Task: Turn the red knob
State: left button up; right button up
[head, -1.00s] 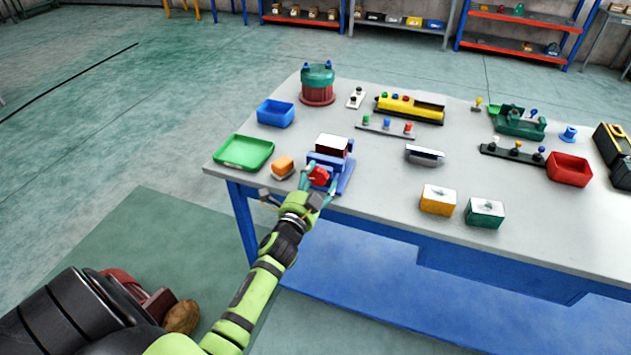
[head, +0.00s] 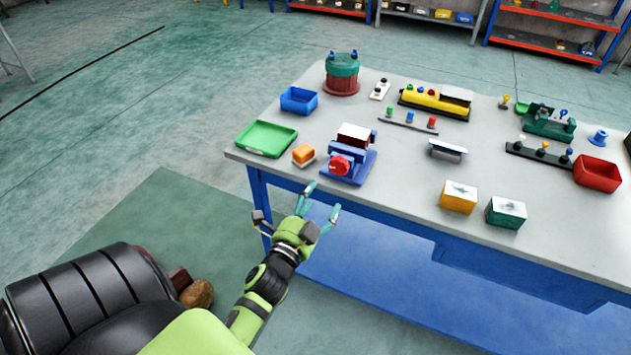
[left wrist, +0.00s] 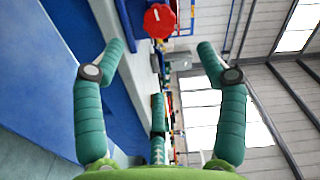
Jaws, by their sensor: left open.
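The red knob (head: 340,165) is on the front of a blue device (head: 362,163) with a white-topped block, near the table's front left edge. In the left wrist view the knob (left wrist: 159,21) shows at the top middle, beyond my fingertips. My left gripper (head: 322,199) is open and empty, in front of the table edge and short of the knob, with a gap between them. My right gripper is not in view.
The floor left of the table is mostly open.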

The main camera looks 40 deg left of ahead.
pick_arm(q)
jog(key=shift+s+d, duration=0.1)
jog(key=shift+s, duration=0.2)
jog(key=n+b, duration=0.6)
jog(key=n, duration=0.5)
send_near(337, 169)
jog(key=w, duration=0.3)
jog(key=w+a+n, duration=0.1)
jog(key=w, duration=0.2)
jog(key=w+a+n+p, duration=0.1)
jog(key=w, duration=0.2)
jog(key=shift+c, duration=0.4)
jog(key=shift+s+d+f, duration=0.1)
jog(key=c, duration=1.1)
